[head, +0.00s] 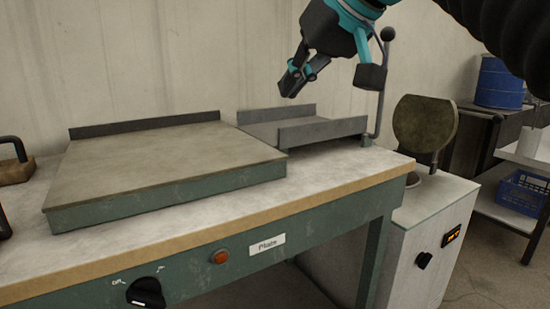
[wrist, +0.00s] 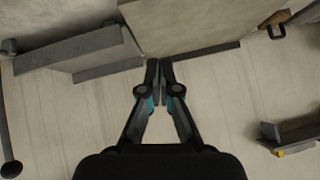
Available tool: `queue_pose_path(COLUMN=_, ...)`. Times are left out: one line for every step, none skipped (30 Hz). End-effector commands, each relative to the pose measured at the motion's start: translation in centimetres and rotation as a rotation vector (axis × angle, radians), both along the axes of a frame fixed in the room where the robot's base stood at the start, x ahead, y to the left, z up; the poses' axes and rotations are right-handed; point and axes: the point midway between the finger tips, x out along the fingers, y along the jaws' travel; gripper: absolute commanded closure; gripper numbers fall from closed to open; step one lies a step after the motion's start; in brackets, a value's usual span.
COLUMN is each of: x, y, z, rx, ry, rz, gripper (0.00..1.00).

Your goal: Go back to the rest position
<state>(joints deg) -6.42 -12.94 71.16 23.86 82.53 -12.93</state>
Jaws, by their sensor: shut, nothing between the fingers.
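My gripper (head: 297,78) is in the air above the grey metal tray (head: 325,130) at the back right of the workbench. It is shut and empty. In the wrist view its two fingertips (wrist: 159,66) meet in front of the plate's back edge and the wall. The flat plate (head: 150,168) with a green front side lies on the bench, apart from my gripper. No ladle shows in my gripper.
An upright rod with a dark ball (head: 388,35) stands close to my gripper on the right. A white machine (head: 425,235) with a raised round lid (head: 425,124) stands right of the bench. A shelf holds a blue drum (head: 499,82) and a blue crate (head: 522,192). A handled block (head: 14,168) lies far left.

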Motion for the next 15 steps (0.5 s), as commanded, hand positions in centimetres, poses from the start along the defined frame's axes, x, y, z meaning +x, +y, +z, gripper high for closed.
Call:
queue_pose_path(x=-0.1, y=-0.1, z=-0.5, rx=-0.003, ry=0.006, rz=-0.008, gripper=1.0)
queue_pose_path(x=-0.2, y=-0.2, z=-0.7, rx=-0.004, ry=0.009, rz=-0.013, gripper=1.0)
queue_pose_path(x=-0.3, y=-0.3, z=-1.1, rx=-0.006, ry=0.014, rz=-0.021, gripper=1.0)
queue_pose_path(x=-0.3, y=-0.4, z=-1.5, rx=-0.008, ry=0.017, rz=-0.027, gripper=1.0)
queue_pose_path(x=-0.3, y=-0.6, z=-1.8, rx=-0.009, ry=0.02, rz=-0.035, gripper=1.0)
queue_pose_path(x=-0.4, y=-0.8, z=-2.3, rx=-0.012, ry=0.024, rz=-0.044, gripper=1.0)
queue_pose_path(x=-0.5, y=-1.0, z=-2.7, rx=-0.015, ry=0.029, rz=-0.053, gripper=1.0)
queue_pose_path(x=-0.5, y=-1.2, z=-3.1, rx=-0.018, ry=0.033, rz=-0.062, gripper=1.0)
queue_pose_path(x=-0.6, y=-1.4, z=-3.7, rx=-0.02, ry=0.038, rz=-0.074, gripper=1.0)
queue_pose_path(x=-0.7, y=-1.7, z=-4.2, rx=-0.024, ry=0.044, rz=-0.085, gripper=1.0)
queue_pose_path(x=-0.8, y=-1.9, z=-4.8, rx=-0.026, ry=0.048, rz=-0.095, gripper=1.0)
queue_pose_path(x=-0.9, y=-2.3, z=-5.5, rx=-0.031, ry=0.055, rz=-0.111, gripper=1.0)
queue_pose_path(x=-1.1, y=-2.6, z=-6.1, rx=-0.034, ry=0.06, rz=-0.123, gripper=1.0)
queue_pose_path(x=-1.2, y=-2.9, z=-6.8, rx=-0.039, ry=0.067, rz=-0.135, gripper=1.0)
queue_pose_path(x=-1.4, y=-3.3, z=-7.8, rx=-0.046, ry=0.074, rz=-0.154, gripper=1.0)
